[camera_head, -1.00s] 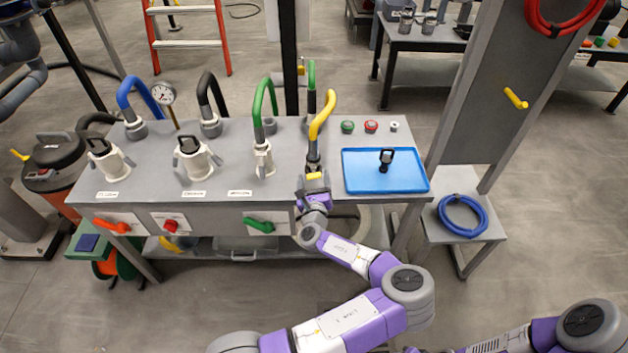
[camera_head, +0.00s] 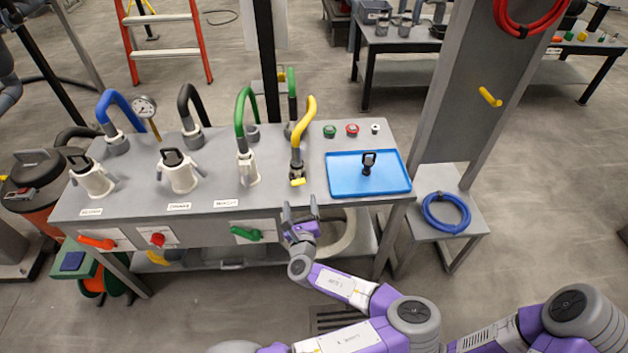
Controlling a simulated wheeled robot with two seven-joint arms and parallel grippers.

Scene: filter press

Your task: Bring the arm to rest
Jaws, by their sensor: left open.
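My left gripper (camera_head: 300,213) is open and empty, with its jaws at the front edge of the grey bench (camera_head: 222,205). It is apart from the yellow hose (camera_head: 308,118), whose lower end with a yellow tab (camera_head: 298,182) stands on the bench top just beyond the fingers. My left arm (camera_head: 345,285) reaches in from the lower part of the view. Part of my other arm (camera_head: 490,335) shows at the lower right; its gripper is out of view.
A blue tray (camera_head: 340,187) with a black-handled part (camera_head: 368,163) lies on the bench's right end. Several hoses and white couplings stand to the left. A green lever (camera_head: 247,234) is on the bench front. A side stand holds a coiled blue hose (camera_head: 447,212).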

